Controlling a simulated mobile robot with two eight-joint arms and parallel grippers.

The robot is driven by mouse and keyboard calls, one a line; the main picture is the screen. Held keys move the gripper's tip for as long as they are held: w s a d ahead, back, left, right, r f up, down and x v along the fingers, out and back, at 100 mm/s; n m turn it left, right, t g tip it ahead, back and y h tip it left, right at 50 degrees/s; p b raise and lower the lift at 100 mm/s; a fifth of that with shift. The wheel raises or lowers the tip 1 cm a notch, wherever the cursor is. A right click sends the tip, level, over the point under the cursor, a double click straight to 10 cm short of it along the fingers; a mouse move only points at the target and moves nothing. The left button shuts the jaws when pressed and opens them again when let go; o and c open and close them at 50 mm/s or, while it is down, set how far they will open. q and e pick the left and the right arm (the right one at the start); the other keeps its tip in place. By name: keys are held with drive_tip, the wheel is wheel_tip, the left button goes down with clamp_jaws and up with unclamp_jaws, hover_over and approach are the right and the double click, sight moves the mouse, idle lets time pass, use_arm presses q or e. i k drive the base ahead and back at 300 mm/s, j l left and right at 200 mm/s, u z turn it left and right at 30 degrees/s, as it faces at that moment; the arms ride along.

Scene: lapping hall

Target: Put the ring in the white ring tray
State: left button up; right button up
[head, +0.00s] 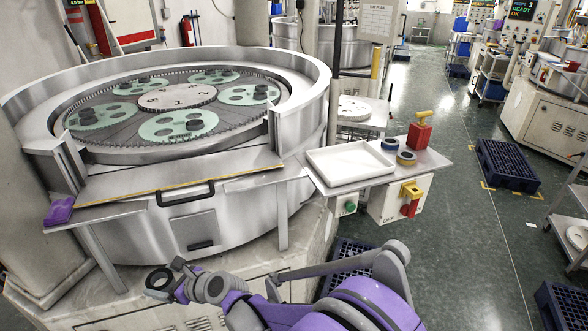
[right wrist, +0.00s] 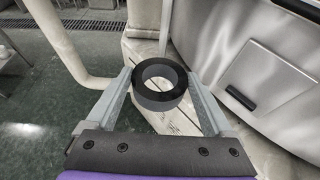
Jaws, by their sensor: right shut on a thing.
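My right gripper (head: 168,280) is shut on a dark grey ring (head: 157,291), held in the air in front of the machine at the lower left of the head view. In the right wrist view the ring (right wrist: 160,103) sits between the two fingers, its hole facing the camera. The white ring tray (head: 352,178) is a shallow rectangular tray on the steel side shelf, right of centre in the head view. It looks empty. The gripper is well to the left of the tray and nearer to me. My left gripper is not in view.
The round lapping machine (head: 190,80) fills the left, with a steel ledge (head: 130,185) and a purple object (head: 58,211) in front.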

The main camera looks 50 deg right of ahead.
sight(334, 167)
drive_tip(key=k+z, duration=0.1)
drive_tip(key=z, duration=1.25)
